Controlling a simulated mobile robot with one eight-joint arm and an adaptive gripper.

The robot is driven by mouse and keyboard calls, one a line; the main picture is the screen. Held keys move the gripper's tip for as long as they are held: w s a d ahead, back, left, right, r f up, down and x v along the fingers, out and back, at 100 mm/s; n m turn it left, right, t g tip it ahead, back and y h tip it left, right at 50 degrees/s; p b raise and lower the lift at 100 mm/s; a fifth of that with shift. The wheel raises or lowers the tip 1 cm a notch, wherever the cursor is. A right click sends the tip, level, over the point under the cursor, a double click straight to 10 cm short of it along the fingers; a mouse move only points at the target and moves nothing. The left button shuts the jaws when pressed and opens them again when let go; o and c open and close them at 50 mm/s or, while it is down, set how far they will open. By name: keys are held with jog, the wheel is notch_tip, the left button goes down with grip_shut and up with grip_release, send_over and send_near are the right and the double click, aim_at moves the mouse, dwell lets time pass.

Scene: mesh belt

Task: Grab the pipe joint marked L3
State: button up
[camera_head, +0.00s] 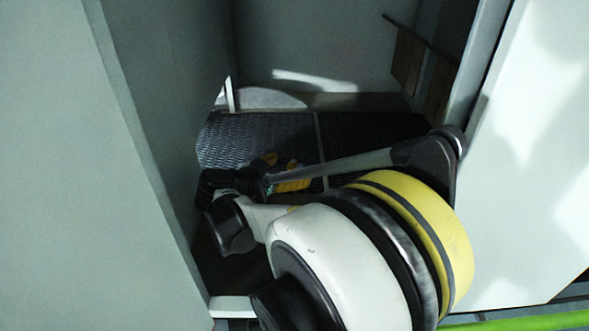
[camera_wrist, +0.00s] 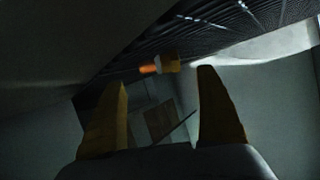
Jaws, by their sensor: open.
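A small pipe joint (camera_wrist: 168,63) with a yellow body and an orange-lit left end lies on the dark mesh belt (camera_wrist: 215,30) in the wrist view. It sits beyond my fingertips, roughly in line with the gap between them. No L3 marking is readable on it. My gripper (camera_wrist: 162,78) is open and empty, with one yellow finger on each side. In the head view my gripper (camera_head: 289,170) shows its yellow fingers low over the mesh belt (camera_head: 245,133), partly behind my arm. I cannot make out the joint apart from the fingers there.
Tall grey walls stand close on the left (camera_head: 135,110) and right (camera_head: 530,170) of the belt. A back wall (camera_head: 320,45) closes the far end. A light strip (camera_head: 319,150) divides the belt. Brown panels (camera_head: 408,60) hang at the back right.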

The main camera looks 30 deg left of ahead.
aim_at(299, 166)
jog(key=b+x, duration=0.2)
jog(key=x, duration=0.3)
jog(key=shift+f+b, duration=0.1)
jog(key=shift+b, duration=0.25)
jog(key=shift+c, duration=0.6)
jog(key=c, duration=1.3)
